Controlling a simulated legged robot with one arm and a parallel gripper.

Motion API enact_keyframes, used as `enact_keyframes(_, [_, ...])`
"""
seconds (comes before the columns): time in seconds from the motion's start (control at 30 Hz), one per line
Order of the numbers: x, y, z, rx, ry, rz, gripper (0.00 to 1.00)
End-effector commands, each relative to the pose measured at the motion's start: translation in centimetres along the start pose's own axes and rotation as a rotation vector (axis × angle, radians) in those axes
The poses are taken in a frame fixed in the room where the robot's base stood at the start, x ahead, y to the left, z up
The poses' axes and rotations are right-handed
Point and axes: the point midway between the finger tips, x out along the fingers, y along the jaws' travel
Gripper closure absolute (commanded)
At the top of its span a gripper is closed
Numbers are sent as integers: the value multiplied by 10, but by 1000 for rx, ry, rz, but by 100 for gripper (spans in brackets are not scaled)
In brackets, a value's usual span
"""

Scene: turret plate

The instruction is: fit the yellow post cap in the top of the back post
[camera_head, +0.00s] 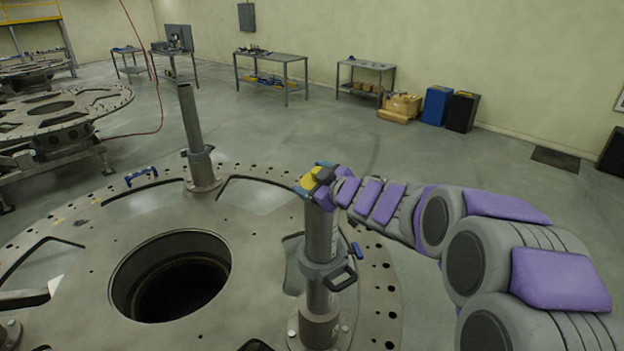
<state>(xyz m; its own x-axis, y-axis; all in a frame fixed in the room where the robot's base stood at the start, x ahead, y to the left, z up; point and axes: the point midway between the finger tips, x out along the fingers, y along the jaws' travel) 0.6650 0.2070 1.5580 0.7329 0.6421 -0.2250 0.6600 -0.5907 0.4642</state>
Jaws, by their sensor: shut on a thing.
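The yellow post cap (310,179) is at the end of my arm, between the blue fingers of my gripper (316,182), which is shut on it. The cap is at the top of the nearer, right-hand grey post (322,235); I cannot tell whether it is in the post's opening or just above it. That post stands upright on the large round turret plate (245,300) and has a dark clamp with a handle round it. Another upright post (191,125) stands farther back on the plate, with no cap visible on its top.
The plate has a wide round hole (170,275) at its centre and several cut-outs. A blue-handled tool (141,176) lies at its far edge. A second turret plate (50,112) stands at the left. Workbenches (272,75) and bins (437,105) line the far wall; the floor between is clear.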

Motion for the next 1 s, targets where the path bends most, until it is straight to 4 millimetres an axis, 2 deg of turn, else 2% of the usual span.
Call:
enact_keyframes(0.27, [1,-2,5,0,0,1,84])
enact_keyframes(0.3, [1,-2,5,0,1,1,18])
enact_keyframes(0.4, [1,-2,4,0,1,1,9])
enact_keyframes(0.67, [0,-2,4,0,0,0,9])
enact_keyframes(1.0, [-23,-1,4,1,-1,1,9])
